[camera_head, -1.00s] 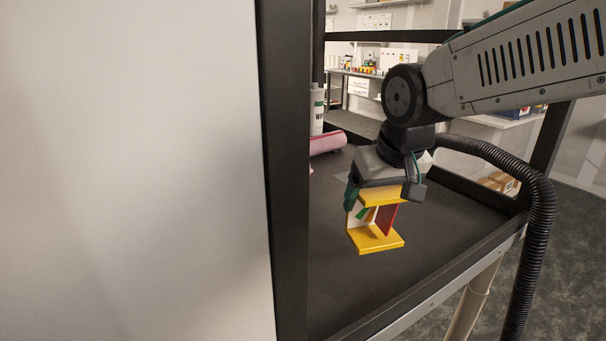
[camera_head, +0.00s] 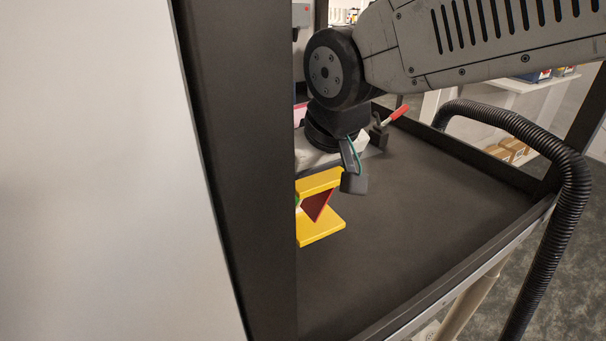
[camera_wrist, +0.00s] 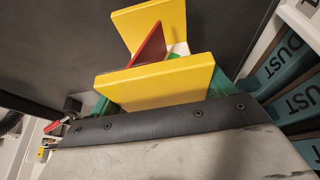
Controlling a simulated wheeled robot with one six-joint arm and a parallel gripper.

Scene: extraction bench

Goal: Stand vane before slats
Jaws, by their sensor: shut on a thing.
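The vane (camera_head: 320,228) has two yellow plates with a dark red panel between them. My gripper (camera_head: 322,182) is shut on its upper plate. The vane hangs upright over the dark bench top (camera_head: 420,225); any gap beneath it is hard to judge. Its left part and my left finger are hidden behind the dark post. In the wrist view the vane (camera_wrist: 155,82) sits between green finger pads. Teal panels lettered "DUST" (camera_wrist: 285,75) stand at the right of that view; I cannot tell whether these are the slats.
A dark post (camera_head: 240,170) and a pale panel (camera_head: 100,170) block the left of the head view. A red-handled clamp (camera_head: 395,115) stands at the back of the bench. The bench's right side is clear, bounded by a raised rim (camera_head: 480,165).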

